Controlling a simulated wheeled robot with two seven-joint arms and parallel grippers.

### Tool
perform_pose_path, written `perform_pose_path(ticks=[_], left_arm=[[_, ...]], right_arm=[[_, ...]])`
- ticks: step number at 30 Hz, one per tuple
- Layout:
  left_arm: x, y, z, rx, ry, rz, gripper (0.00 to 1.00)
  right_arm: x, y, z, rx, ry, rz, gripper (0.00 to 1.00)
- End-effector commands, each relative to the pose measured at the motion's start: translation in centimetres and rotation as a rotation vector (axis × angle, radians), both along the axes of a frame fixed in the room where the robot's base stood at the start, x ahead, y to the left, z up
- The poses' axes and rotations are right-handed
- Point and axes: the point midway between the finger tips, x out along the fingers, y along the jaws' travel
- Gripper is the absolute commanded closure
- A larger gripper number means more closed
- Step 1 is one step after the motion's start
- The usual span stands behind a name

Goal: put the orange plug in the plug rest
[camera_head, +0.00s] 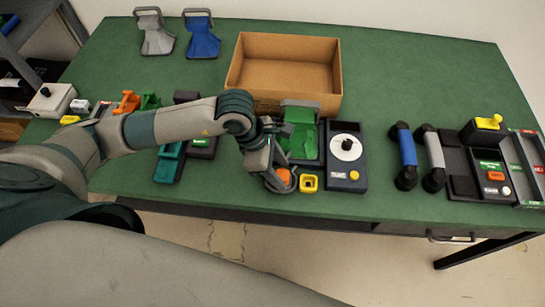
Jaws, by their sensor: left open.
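My left gripper (281,183) is low over the front edge of the green table (390,85), in the middle of the picture. An orange piece (284,175), which looks like the orange plug, shows between its open fingers; the fingers hide part of it, and I cannot tell whether they touch it. A small yellow square holder with a dark opening (309,183) stands just right of the gripper; I cannot tell if it is the plug rest. My right gripper is not in view.
An open cardboard box (285,65) stands behind the gripper. A dark dial unit (346,155) is close on the right, with blue (406,150) and grey (434,150) handsets beyond. Grey (154,33) and blue (202,36) stands are at the back. The table between box and handsets is clear.

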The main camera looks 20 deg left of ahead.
Motion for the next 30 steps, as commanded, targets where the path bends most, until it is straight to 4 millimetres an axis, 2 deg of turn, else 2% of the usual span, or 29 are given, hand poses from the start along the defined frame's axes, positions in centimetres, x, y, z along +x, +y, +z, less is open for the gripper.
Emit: perform_pose_path(ticks=[4,8,17,22,30], left_arm=[[0.0,0.0,0.7,0.000,0.000,0.000,0.54],[-0.1,0.7,2.0,-0.001,-0.005,-0.001,0.54],[-0.7,2.8,7.1,0.000,-0.007,-0.001,0.54],[-1.0,3.7,9.4,0.001,-0.004,0.000,0.54],[-1.2,4.4,11.4,0.000,-0.001,0.000,0.54]], right_arm=[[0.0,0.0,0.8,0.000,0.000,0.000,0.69],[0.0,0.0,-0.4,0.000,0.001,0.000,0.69],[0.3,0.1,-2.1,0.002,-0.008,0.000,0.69],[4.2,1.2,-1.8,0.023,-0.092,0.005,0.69],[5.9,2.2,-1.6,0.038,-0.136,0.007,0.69]])
